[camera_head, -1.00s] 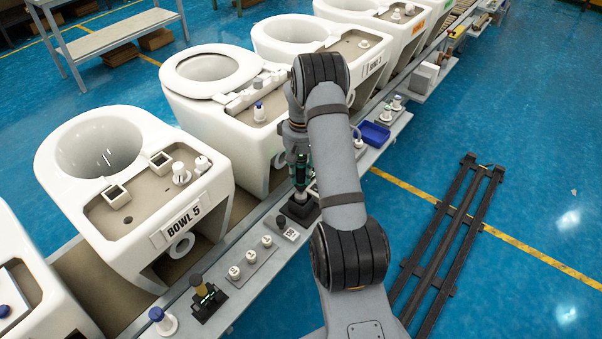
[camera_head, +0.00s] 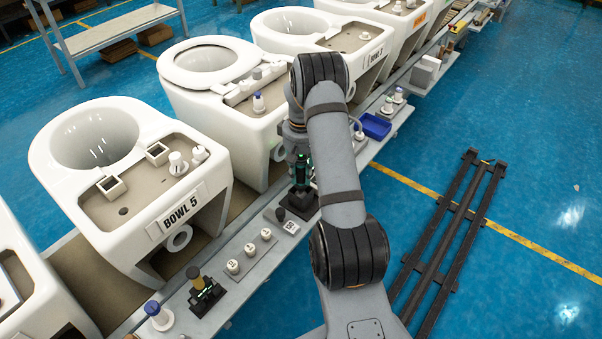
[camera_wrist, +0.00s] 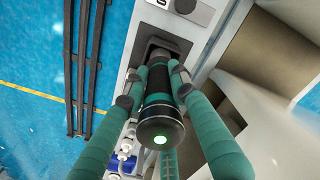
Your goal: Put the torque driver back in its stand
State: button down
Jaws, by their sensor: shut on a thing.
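The torque driver (camera_wrist: 158,112) is a black cylinder with a green band and a lit green spot on its near end. It shows in the wrist view between the teal-green fingers of my gripper (camera_wrist: 162,80), which are shut on it. Its far end points at the black stand (camera_wrist: 160,47), and the exact contact is hidden by the driver. In the head view the dark green driver (camera_head: 302,170) is upright above the black stand (camera_head: 299,204) on the grey ledge. My gripper (camera_head: 300,158) is partly hidden behind my arm there.
White toilet bowls (camera_head: 128,160) stand on the conveyor close to the left of the ledge. A blue tray (camera_head: 376,126) is beyond. The blue floor at right is open around dark rails.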

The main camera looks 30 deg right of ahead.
jog(key=shift+f+b, duration=0.45)
jog(key=shift+f, duration=0.2)
jog(key=c, duration=1.4)
grip_release()
jog(key=shift+o, duration=0.2)
notch_tip(320, 180, up, 12)
jog(key=shift+w+r, duration=0.1)
notch_tip(320, 180, down, 12)
jog(key=shift+f, duration=0.2)
jog(key=shift+r+p, duration=0.4)
jog(key=shift+r, duration=0.25)
